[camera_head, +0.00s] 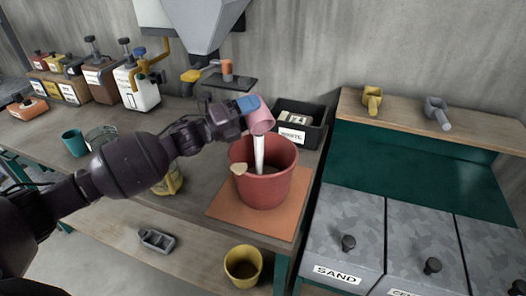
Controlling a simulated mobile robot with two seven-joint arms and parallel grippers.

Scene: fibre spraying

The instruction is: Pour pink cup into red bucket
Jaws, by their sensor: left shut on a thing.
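The pink cup (261,121) is tilted, mouth downward, above the back of the red bucket (265,186). A pale white stream (259,153) runs from the cup down into the bucket. My left gripper (246,106) is shut on the pink cup from its left side. The bucket stands upright on an orange-brown board (228,211). A small beige thing (239,169) sits at the bucket's left rim. The bucket's contents are mostly hidden. My right gripper is not in view.
A black bin (314,132) stands behind the bucket. A yellow cup (168,182) is partly behind my left arm; a teal cup (74,143) is at the left. Another yellow cup (243,265) is low in front. A sand bin (343,235) is at the right.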

